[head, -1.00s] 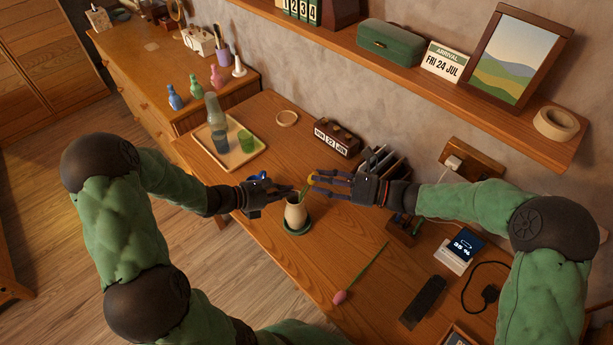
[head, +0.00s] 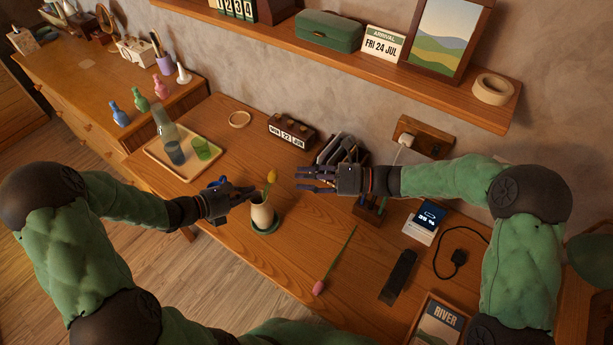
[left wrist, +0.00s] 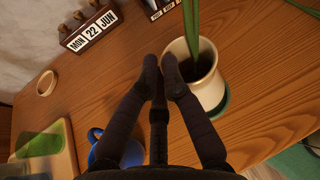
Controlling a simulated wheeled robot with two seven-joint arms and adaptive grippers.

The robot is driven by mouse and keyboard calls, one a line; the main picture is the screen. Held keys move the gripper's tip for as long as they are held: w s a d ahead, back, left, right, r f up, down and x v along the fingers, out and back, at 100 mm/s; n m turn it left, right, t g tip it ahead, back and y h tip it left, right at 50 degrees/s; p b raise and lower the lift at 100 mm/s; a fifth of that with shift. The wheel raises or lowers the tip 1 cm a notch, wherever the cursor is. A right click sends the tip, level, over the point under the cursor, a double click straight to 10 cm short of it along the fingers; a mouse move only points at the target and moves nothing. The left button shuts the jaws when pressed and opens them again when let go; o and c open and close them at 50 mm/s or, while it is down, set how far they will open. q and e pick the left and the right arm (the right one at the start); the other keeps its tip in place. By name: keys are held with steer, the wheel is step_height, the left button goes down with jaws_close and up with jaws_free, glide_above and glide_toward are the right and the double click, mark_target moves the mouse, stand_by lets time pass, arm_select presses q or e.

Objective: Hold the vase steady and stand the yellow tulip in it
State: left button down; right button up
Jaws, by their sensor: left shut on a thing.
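The cream vase (head: 262,216) stands upright on a green coaster (head: 265,228) on the wooden desk; it also shows in the left wrist view (left wrist: 203,82). The yellow tulip (head: 272,177) stands in the vase, its head above the rim and leaning slightly right. Its green stem and leaf (left wrist: 191,30) enter the vase mouth in the left wrist view. My left gripper (head: 251,191) is at the vase's left side, shut on its rim; the exact contact is partly hidden by the fingers. My right gripper (head: 299,179) is open and empty, to the right of the tulip and apart from it.
A pink tulip (head: 318,288) lies on the desk right of the vase. A tray (head: 185,172) with a carafe and green cup stands left. A blue mug (left wrist: 103,145) is near my left fingers. A calendar block (head: 291,130) and file rack (head: 342,150) stand behind.

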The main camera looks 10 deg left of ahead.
arm_select(q)
steer(key=shift+f, duration=0.1)
steer(key=c, duration=1.3)
jaws_free()
